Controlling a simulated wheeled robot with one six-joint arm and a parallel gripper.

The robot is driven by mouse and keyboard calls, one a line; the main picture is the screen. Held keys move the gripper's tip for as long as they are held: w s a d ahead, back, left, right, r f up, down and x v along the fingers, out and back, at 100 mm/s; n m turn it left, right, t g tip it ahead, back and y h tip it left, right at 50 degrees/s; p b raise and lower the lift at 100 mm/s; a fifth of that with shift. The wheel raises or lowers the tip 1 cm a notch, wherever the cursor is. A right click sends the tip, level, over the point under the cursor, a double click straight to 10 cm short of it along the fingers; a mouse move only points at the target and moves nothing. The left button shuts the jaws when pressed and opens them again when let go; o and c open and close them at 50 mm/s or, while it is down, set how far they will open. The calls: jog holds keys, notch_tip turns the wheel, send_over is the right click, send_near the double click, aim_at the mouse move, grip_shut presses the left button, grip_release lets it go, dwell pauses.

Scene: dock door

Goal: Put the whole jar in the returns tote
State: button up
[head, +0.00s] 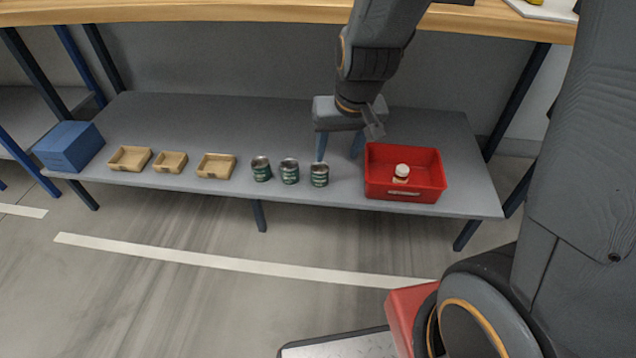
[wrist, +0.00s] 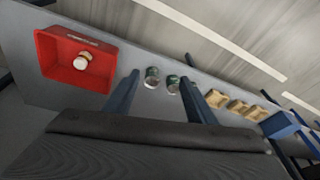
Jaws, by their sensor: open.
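A small jar with a white lid (head: 402,170) stands inside the red tote (head: 418,196) at the right end of the grey lower shelf. The jar also shows in the wrist view (wrist: 80,63), inside the red tote (wrist: 52,48) there. My gripper (head: 339,158) is open and empty, above the shelf just left of the tote and behind the cans. In the wrist view its two blue-grey fingers (wrist: 162,92) are spread apart, with cans visible beyond the gap. Nothing is between the fingers.
Several dark green cans (head: 289,171) stand in a row left of the tote. Several shallow wooden trays (head: 171,162) and a blue box (head: 68,146) lie farther left. A wooden worktop (head: 200,11) overhangs the shelf. The shelf behind the cans is clear.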

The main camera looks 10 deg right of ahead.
jog(key=s+a+r+n+g, duration=0.1)
jog(key=s+a+r+n, duration=0.1)
jog(key=s, duration=0.7)
jog(key=s+a+r+n+g, duration=0.2)
jog(key=s+a+r, duration=0.3)
jog(key=s+r, duration=0.2)
jog(key=shift+s+a+n, duration=0.2)
jog(key=shift+s+n, duration=0.1)
jog(key=shift+s, duration=0.6)
jog(key=d+r+m+p, duration=0.4)
jog(key=d+r+p, duration=0.9)
jog(key=p, duration=1)
notch_tip(320, 180, up, 4)
jog(key=shift+s+d+r+m+h, duration=0.1)
jog(key=shift+s+d+m+h, duration=0.25)
jog(key=shift+m+h, duration=0.05)
